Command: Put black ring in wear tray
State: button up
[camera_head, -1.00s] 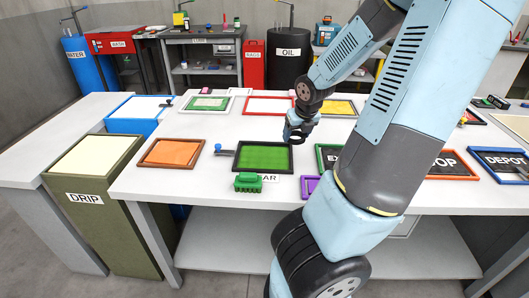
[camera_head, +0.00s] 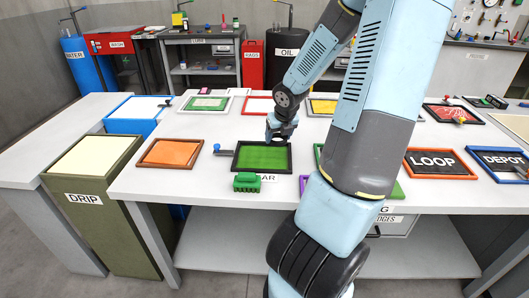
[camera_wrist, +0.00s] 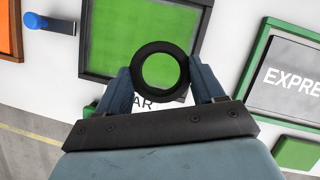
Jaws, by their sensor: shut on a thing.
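The black ring (camera_wrist: 160,97) is held between the two fingertips of my gripper (camera_wrist: 160,74), its round opening facing the wrist camera. The wear tray (camera_head: 262,158) has a green floor and a black frame. It also shows in the wrist view (camera_wrist: 110,40), directly behind the ring, with its label partly covered. My gripper (camera_head: 275,138) is shut on the ring over the far part of the tray in the head view. The ring's height above the tray floor cannot be told.
A green brush-like block (camera_head: 247,182) stands at the wear tray's front edge. A blue-knobbed tool (camera_head: 220,149) lies on its left. An orange tray (camera_head: 170,153) is further left. An EXPRESS tray (camera_wrist: 285,75) is on the right in the wrist view.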

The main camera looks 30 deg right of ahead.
jog(key=shift+w+a+f, duration=0.35)
jog(key=shift+w, duration=0.15)
send_over(263, 156)
jog(key=s, duration=0.2)
jog(key=shift+a+f, duration=0.15)
jog(key=shift+f, duration=2.4)
jog(key=shift+w+a+f, duration=0.15)
jog(key=shift+w+f, duration=0.05)
jog(key=shift+f, duration=0.05)
jog(key=shift+a+f, duration=0.1)
jog(key=shift+f, duration=1.45)
jog(key=o, duration=1.1)
jog(key=shift+f, duration=0.1)
